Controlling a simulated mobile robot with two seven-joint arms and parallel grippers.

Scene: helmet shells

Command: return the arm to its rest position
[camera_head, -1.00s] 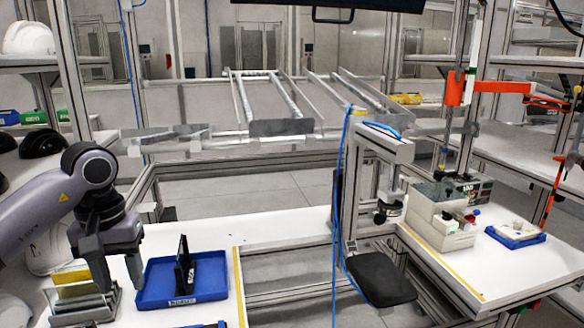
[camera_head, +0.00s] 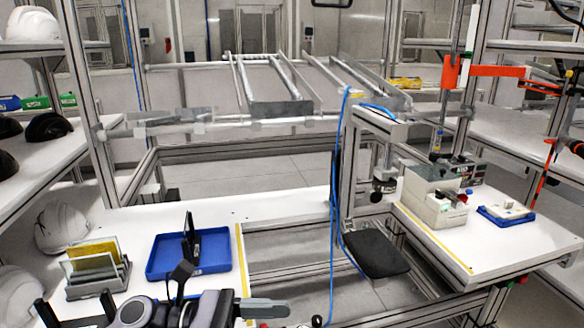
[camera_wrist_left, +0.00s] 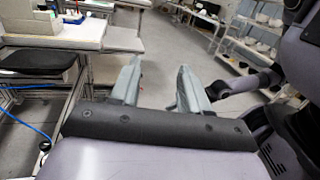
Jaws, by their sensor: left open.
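My left gripper (camera_head: 284,313) is low at the bottom edge of the head view, partly cut off, its grey fingers pointing right. In the left wrist view its two fingers (camera_wrist_left: 158,88) stand apart with nothing between them, and grey floor shows beyond. It is in front of the blue tray (camera_head: 215,267) and touches nothing that I can see. The tray holds a thin black upright piece (camera_head: 189,238). My right gripper cannot be made out.
A grey rack with yellowish plates (camera_head: 97,270) stands left of the tray, beside a white helmet shell (camera_head: 62,227). A black stool seat (camera_head: 374,252) and blue hose (camera_head: 334,210) are right of the bench. A white box device (camera_head: 433,197) stands on the right table.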

